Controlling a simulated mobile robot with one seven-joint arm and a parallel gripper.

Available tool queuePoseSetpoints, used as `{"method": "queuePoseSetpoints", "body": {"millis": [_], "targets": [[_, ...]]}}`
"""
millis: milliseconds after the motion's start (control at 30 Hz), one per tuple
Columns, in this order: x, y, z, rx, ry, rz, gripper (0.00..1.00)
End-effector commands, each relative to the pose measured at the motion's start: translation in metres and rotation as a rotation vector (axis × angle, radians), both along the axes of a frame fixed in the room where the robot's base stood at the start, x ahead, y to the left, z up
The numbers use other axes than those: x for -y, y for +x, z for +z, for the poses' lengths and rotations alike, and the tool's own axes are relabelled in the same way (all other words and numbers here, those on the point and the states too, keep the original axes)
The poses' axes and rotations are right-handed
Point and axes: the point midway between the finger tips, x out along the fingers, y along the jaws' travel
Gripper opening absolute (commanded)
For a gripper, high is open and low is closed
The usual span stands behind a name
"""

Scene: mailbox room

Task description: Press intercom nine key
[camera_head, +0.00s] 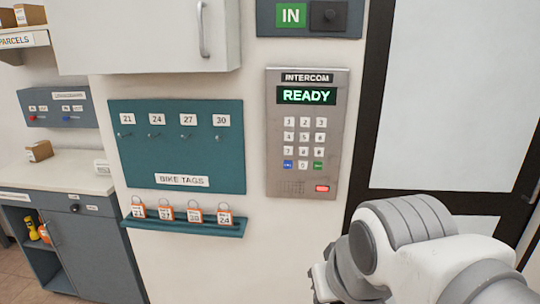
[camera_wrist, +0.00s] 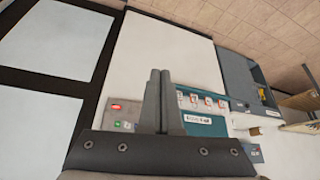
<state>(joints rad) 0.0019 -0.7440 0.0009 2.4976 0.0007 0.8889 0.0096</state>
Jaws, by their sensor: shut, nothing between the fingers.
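The grey intercom panel (camera_head: 278,140) is on the wall at centre right in the head view, its display reading READY. Its white keys form rows, and the nine key (camera_head: 319,152) is at the right end of the third row, just above a green key. My gripper (camera_head: 318,284) is low in the head view, below the panel and apart from it, partly hidden by my arm. In the wrist view my gripper (camera_wrist: 163,75) is shut and empty.
A teal bike tags board (camera_head: 140,175) with hooks hangs left of the panel, and a ledge (camera_head: 180,228) with several orange-and-white tags juts out below it. A dark door frame (camera_head: 368,110) is to the right.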

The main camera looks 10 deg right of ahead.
Motion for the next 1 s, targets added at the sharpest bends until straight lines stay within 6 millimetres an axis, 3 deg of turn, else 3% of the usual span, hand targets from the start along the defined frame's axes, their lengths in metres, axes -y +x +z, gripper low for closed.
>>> {"method": "queuePoseSetpoints", "body": {"millis": [167,500,700,900,1000], "targets": [[0.003,0.043,0.002,0.081,0.059,-0.120,0.00],[0.031,0.207,0.010,0.445,0.401,-0.559,0.00],[0.062,0.290,0.004,0.664,0.682,-0.778,0.00],[0.101,0.348,-0.010,0.863,0.989,-0.941,0.00],[0.117,0.365,-0.016,0.941,1.118,-0.990,0.00]]}}
